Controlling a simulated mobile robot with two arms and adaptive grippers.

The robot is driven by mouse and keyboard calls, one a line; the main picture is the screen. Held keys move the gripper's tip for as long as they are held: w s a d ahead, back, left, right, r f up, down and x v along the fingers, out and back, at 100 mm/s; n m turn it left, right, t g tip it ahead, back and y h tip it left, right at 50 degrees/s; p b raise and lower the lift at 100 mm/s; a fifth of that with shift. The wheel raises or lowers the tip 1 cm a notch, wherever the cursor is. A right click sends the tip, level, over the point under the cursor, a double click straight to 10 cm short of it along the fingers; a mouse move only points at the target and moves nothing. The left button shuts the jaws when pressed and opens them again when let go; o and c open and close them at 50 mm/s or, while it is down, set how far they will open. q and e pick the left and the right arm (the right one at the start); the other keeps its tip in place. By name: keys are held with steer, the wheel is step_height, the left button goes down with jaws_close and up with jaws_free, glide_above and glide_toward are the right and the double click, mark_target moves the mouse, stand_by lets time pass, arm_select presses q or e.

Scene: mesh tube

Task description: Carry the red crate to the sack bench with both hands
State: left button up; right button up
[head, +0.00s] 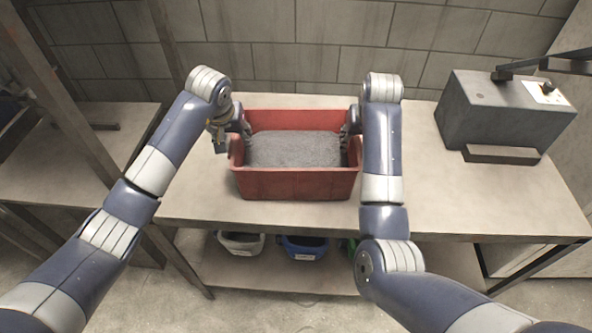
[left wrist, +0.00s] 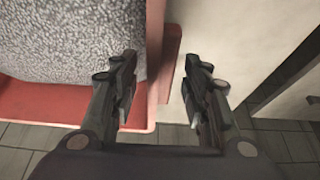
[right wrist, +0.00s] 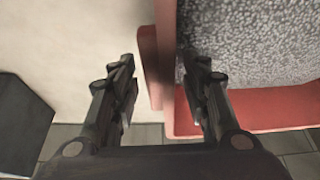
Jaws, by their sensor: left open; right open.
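The red crate (head: 297,186) stands upright on a pale bench (head: 435,185) in the head view, with grey granular material inside. My left gripper (head: 236,143) is at the crate's left wall. In the left wrist view its two open fingers (left wrist: 160,75) are on either side of the red rim (left wrist: 166,62), with gaps showing. My right gripper (head: 350,140) is at the crate's right wall, partly hidden by my forearm. In the right wrist view its open fingers (right wrist: 157,75) straddle that wall's rim (right wrist: 150,62). I cannot tell which bench is the sack bench.
A grey box-like machine (head: 500,112) stands on the bench at the right. Another bench (head: 65,165) is at the left, behind a brown post (head: 75,95). Bins, one white (head: 241,243) and one blue (head: 305,247), are on the lower shelf. A block wall closes the back.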

steer(key=shift+s+r, duration=0.1)
steer(key=shift+r, duration=0.05)
arm_select(q)
steer(key=v, duration=1.1)
arm_select(e)
steer(key=v, duration=1.1)
steer(key=shift+s+r, duration=0.2)
steer(key=shift+r, duration=0.15)
arm_select(q)
steer(key=shift+s+f, duration=0.15)
arm_select(e)
steer(key=shift+f, duration=0.1)
